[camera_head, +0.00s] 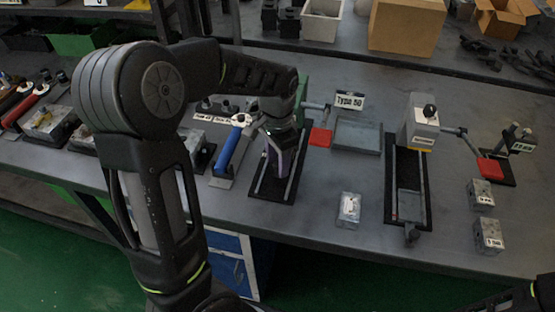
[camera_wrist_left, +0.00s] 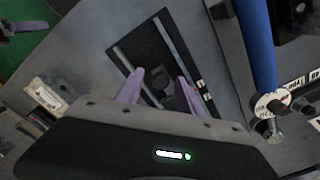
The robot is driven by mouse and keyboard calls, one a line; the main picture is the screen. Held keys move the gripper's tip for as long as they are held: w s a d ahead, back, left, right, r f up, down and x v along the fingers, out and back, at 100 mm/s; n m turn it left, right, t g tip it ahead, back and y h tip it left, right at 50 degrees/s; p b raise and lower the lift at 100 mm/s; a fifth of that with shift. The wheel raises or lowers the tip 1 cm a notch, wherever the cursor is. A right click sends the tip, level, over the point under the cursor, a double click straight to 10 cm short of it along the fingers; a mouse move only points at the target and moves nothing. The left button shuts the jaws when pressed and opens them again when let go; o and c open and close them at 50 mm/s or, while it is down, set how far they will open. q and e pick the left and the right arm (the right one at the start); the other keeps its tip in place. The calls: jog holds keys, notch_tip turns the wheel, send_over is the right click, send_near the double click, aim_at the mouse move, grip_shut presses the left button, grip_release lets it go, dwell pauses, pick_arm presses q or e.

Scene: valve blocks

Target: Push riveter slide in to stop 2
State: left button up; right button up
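The left riveter is a green-bodied press, mostly hidden behind my left arm, with a red-tipped lever (camera_head: 320,137). Its slide track is a black base with light rails (camera_head: 264,187); it also shows in the wrist view (camera_wrist_left: 124,52). My left gripper (camera_head: 276,160) points down over this track. In the wrist view its purple fingers (camera_wrist_left: 160,78) stand apart, with a dark block (camera_wrist_left: 172,101) seen between and below them. I cannot tell whether they touch it. A second, grey riveter (camera_head: 423,122) has its slide (camera_head: 409,204) on a black track. My right gripper is out of view.
A blue-handled tool (camera_head: 229,150) stands close left of the track, also in the wrist view (camera_wrist_left: 257,45). A grey tray (camera_head: 358,137) lies between the riveters. Small metal blocks (camera_head: 349,209) (camera_head: 488,235) sit near the front. The table between the tracks is partly clear.

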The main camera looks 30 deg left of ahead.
pick_arm(q)
notch_tip(320, 180, up, 8)
jog(key=shift+f, duration=0.1)
dwell(0.6)
jog(key=shift+a, duration=0.1)
jog(key=shift+c, duration=0.2)
